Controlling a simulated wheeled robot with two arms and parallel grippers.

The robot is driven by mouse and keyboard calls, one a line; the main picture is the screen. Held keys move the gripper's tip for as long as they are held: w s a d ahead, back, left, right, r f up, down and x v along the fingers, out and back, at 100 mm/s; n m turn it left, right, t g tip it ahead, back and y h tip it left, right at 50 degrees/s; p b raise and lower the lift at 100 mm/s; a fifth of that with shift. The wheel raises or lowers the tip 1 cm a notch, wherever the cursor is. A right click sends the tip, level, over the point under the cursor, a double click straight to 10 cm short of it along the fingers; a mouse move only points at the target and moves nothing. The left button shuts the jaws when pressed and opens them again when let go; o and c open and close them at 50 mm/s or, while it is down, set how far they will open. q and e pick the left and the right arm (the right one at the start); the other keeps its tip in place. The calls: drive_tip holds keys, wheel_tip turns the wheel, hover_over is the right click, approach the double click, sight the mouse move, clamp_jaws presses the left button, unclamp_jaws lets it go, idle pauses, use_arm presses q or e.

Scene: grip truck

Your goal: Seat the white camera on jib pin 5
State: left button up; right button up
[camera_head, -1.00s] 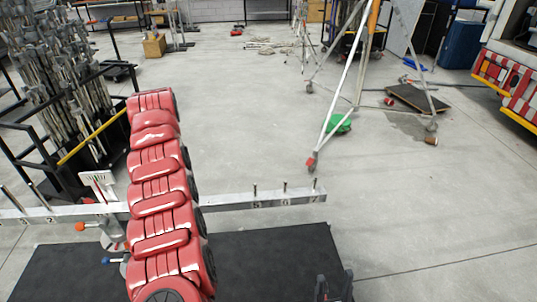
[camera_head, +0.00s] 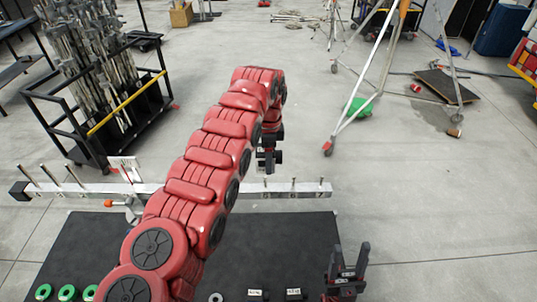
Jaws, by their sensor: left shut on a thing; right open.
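The jib is a silver bar (camera_head: 240,192) lying across the middle of the view. A few upright pins stand at its left end and three at its right end. Pin 5 (camera_head: 265,184) is the leftmost of the right group. My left gripper (camera_head: 268,160) is dark, points down and appears just above pin 5. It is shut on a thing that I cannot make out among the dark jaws. I cannot pick out the white camera. My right gripper (camera_head: 345,270) is open and empty over the right edge of the black mat (camera_head: 290,240).
Several green rings (camera_head: 67,292) and small labelled dark blocks (camera_head: 293,294) lie along the mat's front. A white plate (camera_head: 125,170) stands at the bar's left part. A black cart of stands (camera_head: 110,100) is at the left. A tripod (camera_head: 370,85) stands behind right.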

use_arm(q)
drive_tip(key=shift+f+b, duration=0.3)
drive_tip(key=shift+f, duration=2.5)
drive_tip(key=shift+f+b, duration=1.9)
drive_tip(key=shift+b, duration=0.3)
drive_tip(key=o, duration=1)
drive_tip(key=shift+c, duration=0.2)
